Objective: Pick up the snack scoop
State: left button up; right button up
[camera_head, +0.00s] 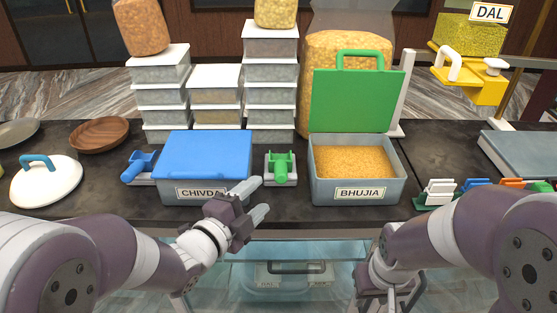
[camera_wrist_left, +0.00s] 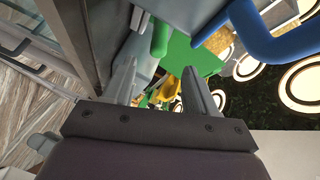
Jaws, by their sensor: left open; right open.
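Two snack scoops lie on the dark counter: a green scoop (camera_head: 280,168) between the two tubs and a blue scoop (camera_head: 140,166) left of the CHIVDA tub. My left gripper (camera_head: 256,199) is open and empty at the counter's front edge, in front of the CHIVDA tub and just short of the green scoop. In the left wrist view its fingers (camera_wrist_left: 160,88) are apart with nothing held; a green rounded piece (camera_wrist_left: 160,38) lies beyond them, probably the green scoop's handle. My right gripper (camera_head: 384,298) is open, low at the bottom edge, partly cut off.
The CHIVDA tub has a blue lid (camera_head: 207,153). The BHUJIA tub (camera_head: 358,188) is open, its green lid (camera_head: 352,100) upright behind. Stacked boxes (camera_head: 270,95) stand behind. A white lid (camera_head: 47,181) and wooden bowl (camera_head: 99,135) are left; coloured clips (camera_head: 475,185) are right.

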aim_at(276, 178)
pick_arm(q)
jog(key=p+x, duration=0.3)
jog(key=x, duration=0.4)
jog(key=shift+w+d, duration=0.25)
jog(key=shift+w, duration=0.1)
jog(key=shift+s+a, duration=0.1)
jog(key=shift+s, duration=0.05)
jog(key=shift+w+f, duration=0.15)
jog(key=shift+w, duration=0.1)
jog(key=c, duration=1.1)
grip_shut()
pick_arm(e)
jog(key=shift+w+d+r, duration=0.25)
jog(key=shift+w+r, duration=0.15)
jog(key=shift+r, duration=0.25)
jog(key=shift+w+d+r, duration=0.2)
jog(key=shift+w+r, duration=0.2)
jog(key=shift+r, duration=0.2)
